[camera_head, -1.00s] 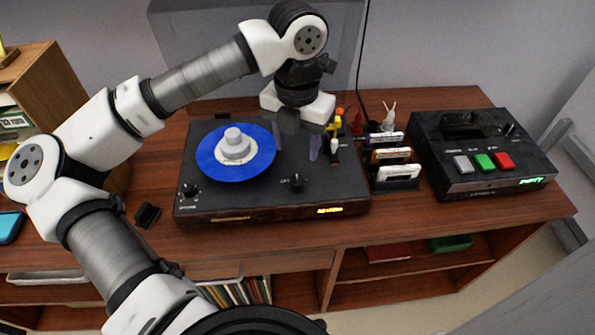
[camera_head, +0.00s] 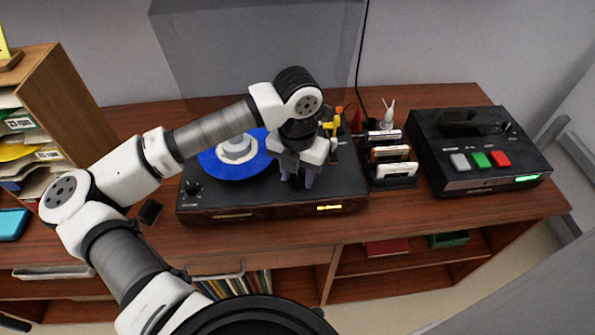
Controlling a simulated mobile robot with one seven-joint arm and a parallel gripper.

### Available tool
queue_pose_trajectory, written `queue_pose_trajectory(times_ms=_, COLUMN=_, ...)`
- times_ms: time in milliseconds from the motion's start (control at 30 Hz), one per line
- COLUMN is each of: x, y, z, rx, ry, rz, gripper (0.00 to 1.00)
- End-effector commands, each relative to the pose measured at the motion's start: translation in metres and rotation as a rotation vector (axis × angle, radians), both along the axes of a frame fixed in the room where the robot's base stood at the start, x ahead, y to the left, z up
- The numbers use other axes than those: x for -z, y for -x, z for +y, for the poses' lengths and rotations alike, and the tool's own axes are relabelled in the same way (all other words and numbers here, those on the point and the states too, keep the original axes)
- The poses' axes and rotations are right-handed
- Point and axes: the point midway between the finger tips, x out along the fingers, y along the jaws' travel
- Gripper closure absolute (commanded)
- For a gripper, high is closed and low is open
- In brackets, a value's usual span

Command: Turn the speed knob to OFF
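The black turntable (camera_head: 240,209) stands on the wooden cabinet with a blue record (camera_head: 222,167) on its platter. A dark knob shows at its front left (camera_head: 192,187); its label is too small to read. A second knob, at the front right of the deck in the earlier frame, is now hidden behind my gripper. My gripper (camera_head: 296,180) points down over that spot, its two purple-grey fingers apart. Whether the fingers touch the hidden knob cannot be told. A small yellow display (camera_head: 329,208) glows on the turntable's front edge.
A rack of cartridges (camera_head: 394,170) stands close right of the turntable. Farther right is a black box (camera_head: 485,178) with grey, green and red buttons. A small black object (camera_head: 149,213) lies left of the turntable. The raised clear lid (camera_head: 258,55) stands behind the deck.

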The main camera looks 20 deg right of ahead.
Motion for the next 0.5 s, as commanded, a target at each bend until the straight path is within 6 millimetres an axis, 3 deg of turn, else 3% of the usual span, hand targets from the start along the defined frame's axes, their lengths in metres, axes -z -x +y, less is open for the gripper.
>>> queue_pose_trajectory(times_ms=33, x=-0.0002, y=0.0000, z=0.0000, rx=0.000, ry=0.000, rz=0.000, gripper=0.68)
queue_pose_trajectory(times_ms=233, x=-0.0003, y=0.0000, z=0.0000, rx=0.000, ry=0.000, rz=0.000, gripper=0.94)
queue_pose_trajectory(times_ms=500, x=0.0019, y=-0.0003, z=0.0000, rx=-0.028, ry=0.000, rz=-0.001, gripper=0.95)
